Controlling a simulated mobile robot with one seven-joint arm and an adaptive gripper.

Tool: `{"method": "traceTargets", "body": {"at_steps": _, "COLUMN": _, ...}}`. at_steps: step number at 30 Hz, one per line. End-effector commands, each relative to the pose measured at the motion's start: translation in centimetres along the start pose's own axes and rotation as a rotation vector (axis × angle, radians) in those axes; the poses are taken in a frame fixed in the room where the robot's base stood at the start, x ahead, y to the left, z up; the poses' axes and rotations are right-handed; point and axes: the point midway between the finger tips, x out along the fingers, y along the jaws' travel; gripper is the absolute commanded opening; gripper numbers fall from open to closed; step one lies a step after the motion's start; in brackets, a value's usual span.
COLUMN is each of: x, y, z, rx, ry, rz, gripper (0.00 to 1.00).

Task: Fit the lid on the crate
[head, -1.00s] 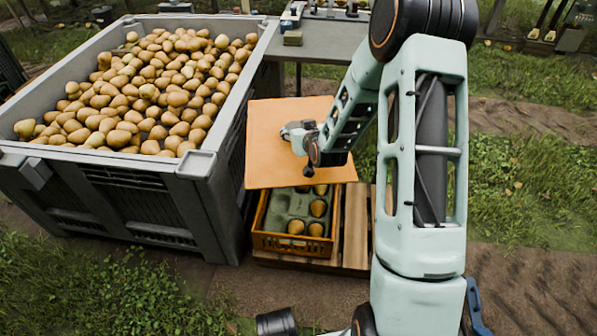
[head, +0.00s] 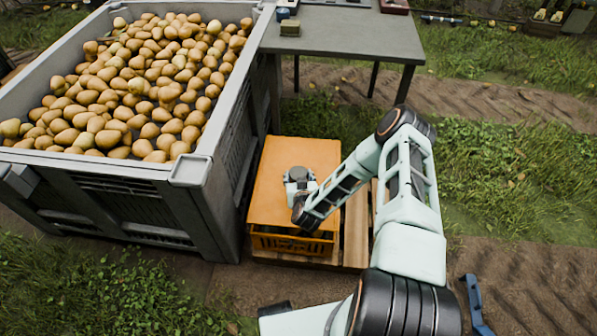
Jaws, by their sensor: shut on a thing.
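The orange lid (head: 270,165) lies over the top of the orange crate (head: 280,243) in the head view. It covers nearly all of the crate's opening, so the pears inside are hidden. A thin dark gap shows below the lid's front edge; I cannot tell whether the lid is fully seated. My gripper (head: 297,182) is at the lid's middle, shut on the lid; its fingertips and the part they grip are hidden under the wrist.
A big grey bin (head: 190,205) full of pears (head: 140,90) stands close to the left of the crate. Wooden slats (head: 356,230) show to the right of it. A grey table (head: 345,35) stands behind. Grass and soil lie open at right.

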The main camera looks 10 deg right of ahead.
Motion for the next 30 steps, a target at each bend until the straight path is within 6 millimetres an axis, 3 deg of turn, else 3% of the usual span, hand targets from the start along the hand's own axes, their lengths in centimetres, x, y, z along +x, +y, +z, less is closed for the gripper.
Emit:
{"method": "traceTargets", "body": {"at_steps": 8, "x": 0.3, "y": 0.1, "z": 1.1, "rx": 0.007, "ry": 0.004, "rz": 0.013, "gripper": 0.14}}
{"method": "traceTargets", "body": {"at_steps": 22, "x": 2.5, "y": 0.1, "z": 5.1, "rx": 0.008, "ry": 0.003, "rz": 0.012, "gripper": 0.14}}
{"method": "traceTargets", "body": {"at_steps": 30, "x": 2.8, "y": 0.0, "z": 5.6, "rx": 0.007, "ry": 0.004, "rz": 0.011, "gripper": 0.14}}
